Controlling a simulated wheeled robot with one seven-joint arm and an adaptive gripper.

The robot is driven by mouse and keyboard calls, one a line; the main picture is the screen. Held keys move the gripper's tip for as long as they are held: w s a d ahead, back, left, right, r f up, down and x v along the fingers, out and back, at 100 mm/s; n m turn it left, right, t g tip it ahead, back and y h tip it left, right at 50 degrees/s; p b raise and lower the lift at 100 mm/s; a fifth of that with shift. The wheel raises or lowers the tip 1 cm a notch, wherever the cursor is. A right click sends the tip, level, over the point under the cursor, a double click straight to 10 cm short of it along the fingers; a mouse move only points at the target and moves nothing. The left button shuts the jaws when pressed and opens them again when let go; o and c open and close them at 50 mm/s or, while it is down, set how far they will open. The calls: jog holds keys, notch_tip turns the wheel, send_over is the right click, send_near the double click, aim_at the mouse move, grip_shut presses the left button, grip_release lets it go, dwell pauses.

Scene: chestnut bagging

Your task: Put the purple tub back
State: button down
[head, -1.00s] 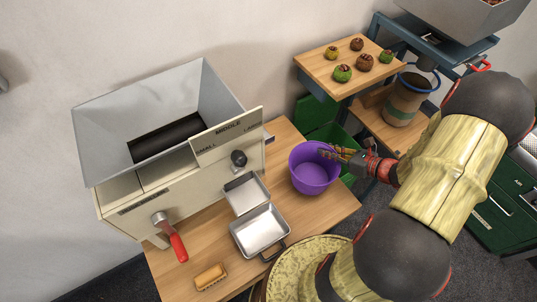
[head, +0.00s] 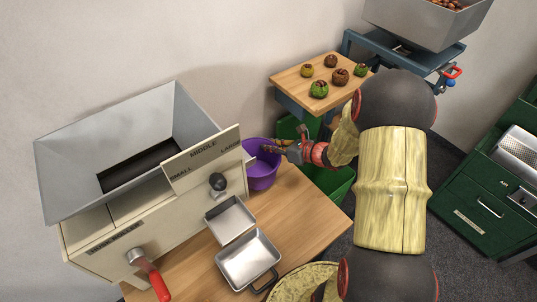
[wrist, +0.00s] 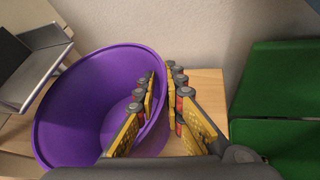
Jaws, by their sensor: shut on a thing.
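The purple tub (head: 262,176) is at the back of the wooden table, right beside the grey and cream sorting machine (head: 150,190), which hides part of its left side. My gripper (head: 272,148) reaches in from the right and is shut on the tub's right rim. In the wrist view, the tub (wrist: 75,110) is upright and looks empty, and my gripper's yellow-padded fingers (wrist: 160,100) stand on either side of its wall. Whether the tub's base touches the table is hard to tell.
Two metal trays (head: 247,262) sit in front of the machine. The red-handled lever (head: 150,275) sticks out at its front. Green bins (head: 330,182) stand right of the table. A board with chestnut burrs (head: 297,78) is behind. The table's right part (head: 310,213) is clear.

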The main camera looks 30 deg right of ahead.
aim_at(268, 153)
jog(key=shift+w+f+b, duration=0.1)
jog(key=shift+f+b, duration=0.9)
jog(key=shift+f, duration=0.85)
jog(key=shift+r, duration=0.1)
jog(key=c, duration=2.3)
grip_release()
jog(key=shift+c, duration=0.2)
jog(key=o, duration=0.5)
jog(key=shift+c, duration=0.2)
